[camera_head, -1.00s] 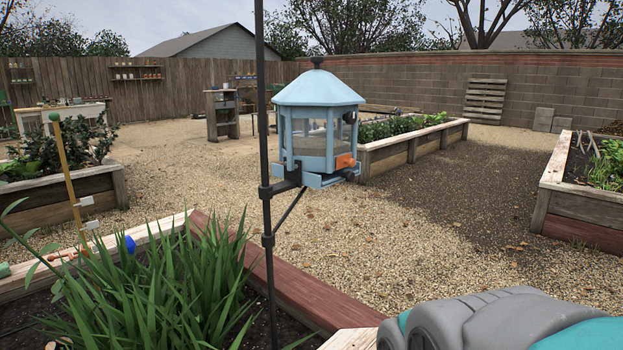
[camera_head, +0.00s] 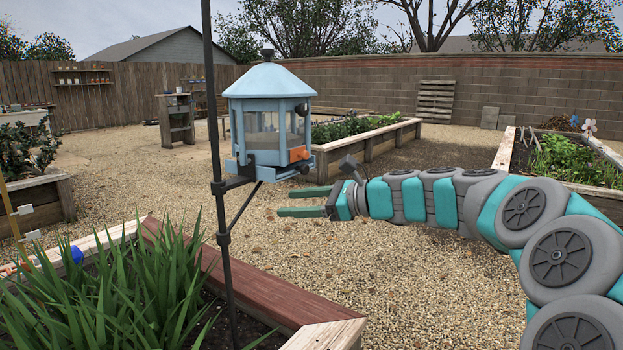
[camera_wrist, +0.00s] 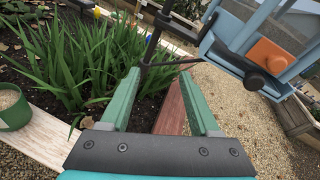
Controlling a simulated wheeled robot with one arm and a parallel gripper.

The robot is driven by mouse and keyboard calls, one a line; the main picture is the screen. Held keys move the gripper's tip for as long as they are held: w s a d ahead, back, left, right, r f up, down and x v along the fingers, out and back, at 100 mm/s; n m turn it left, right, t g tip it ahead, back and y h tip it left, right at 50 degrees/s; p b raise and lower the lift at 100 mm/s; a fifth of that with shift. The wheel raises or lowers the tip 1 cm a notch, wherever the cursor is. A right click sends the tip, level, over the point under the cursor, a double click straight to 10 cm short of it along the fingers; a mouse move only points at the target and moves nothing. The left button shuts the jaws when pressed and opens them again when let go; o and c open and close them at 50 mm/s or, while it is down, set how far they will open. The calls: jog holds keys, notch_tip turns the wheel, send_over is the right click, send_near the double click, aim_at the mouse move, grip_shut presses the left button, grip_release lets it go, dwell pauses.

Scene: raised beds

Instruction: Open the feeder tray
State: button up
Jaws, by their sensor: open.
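The light-blue feeder (camera_head: 268,110) hangs on a bracket on a dark pole (camera_head: 215,150). Its tray (camera_head: 262,172) is at the bottom, with an orange block (camera_head: 299,154) and a dark knob (camera_head: 304,168) on the right side. In the wrist view the orange block (camera_wrist: 270,56) and the dark knob (camera_wrist: 255,81) show at upper right. My gripper (camera_head: 278,202) is open and empty, below and to the right of the tray, apart from it. In the wrist view its two green fingers (camera_wrist: 158,88) point toward the pole and plants. Whether the tray is shut is hard to tell.
A raised bed with long green leaves (camera_head: 110,285) and a red-brown edge board (camera_head: 235,290) lies below the feeder. A green pot (camera_wrist: 12,108) stands at left in the wrist view. Open gravel (camera_head: 390,300) lies right of the pole.

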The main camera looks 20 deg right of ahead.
aim_at(307, 169)
jog(key=w+d+r+m+t+h, duration=0.1)
jog(key=w+d+r+m+t, duration=0.15)
jog(key=d, duration=0.35)
jog(key=w+d+r+m+t, duration=0.1)
jog(key=w+d+m+t, duration=0.1)
jog(key=w+d+m, duration=0.3)
jog(key=shift+n, duration=0.75)
jog(key=x, duration=0.3)
jog(key=a+x, duration=0.1)
jog(key=x, duration=0.1)
jog(key=shift+s+f+b, duration=0.1)
jog(key=shift+s+b, duration=0.2)
jog(key=shift+b, duration=0.1)
grip_shut()
